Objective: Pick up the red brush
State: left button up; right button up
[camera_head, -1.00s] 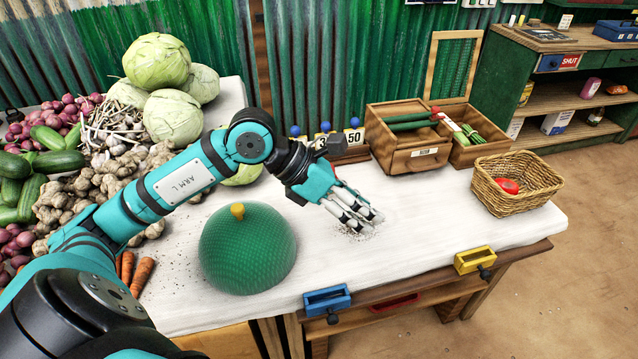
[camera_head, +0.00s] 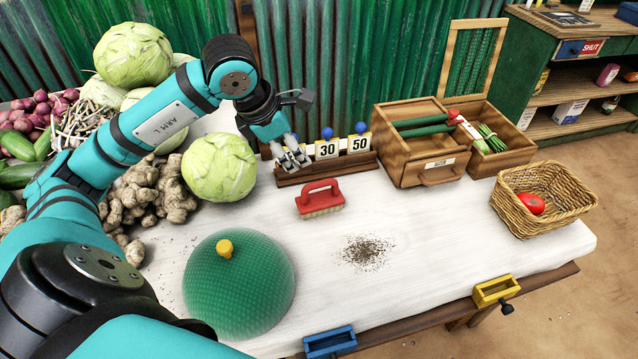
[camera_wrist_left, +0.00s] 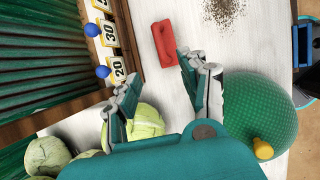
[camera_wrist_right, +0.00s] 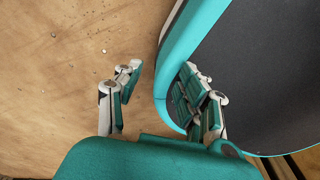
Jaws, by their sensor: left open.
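The red brush (camera_head: 320,196) stands on the white table (camera_head: 440,250), bristles down, with its red handle on top. It also shows in the left wrist view (camera_wrist_left: 163,43), just beyond the fingertips. My left gripper (camera_head: 292,158) is open and empty, above the table behind and to the left of the brush, in front of the number cards. In the left wrist view its fingers (camera_wrist_left: 157,73) are spread apart, with the brush lying ahead of the gap. My right gripper (camera_wrist_right: 165,80) shows only in its own wrist view, open and empty, over brown floor.
A number card rack (camera_head: 322,170) stands behind the brush. A green dome (camera_head: 240,290), a cabbage (camera_head: 219,167) and a dark crumb patch (camera_head: 366,252) are nearby. A wooden box (camera_head: 424,165) and wicker basket (camera_head: 545,198) stand right. The table's middle is mostly clear.

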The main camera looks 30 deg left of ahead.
pick_arm(q)
jog(key=x, duration=0.2)
send_near(319, 183)
jog(key=x, duration=0.6)
jog(key=shift+a+p, duration=0.1)
jog(key=shift+p, duration=0.3)
jog(key=shift+f, duration=0.1)
jog(key=x, duration=0.4)
jog(key=shift+w+f+p, duration=0.2)
jog(key=shift+p, duration=0.2)
jog(key=shift+w+f, duration=0.1)
jog(key=shift+f, duration=0.1)
jog(key=shift+c, duration=0.5)
grip_shut()
pick_arm(e)
jog(key=shift+s+d+r, duration=0.75)
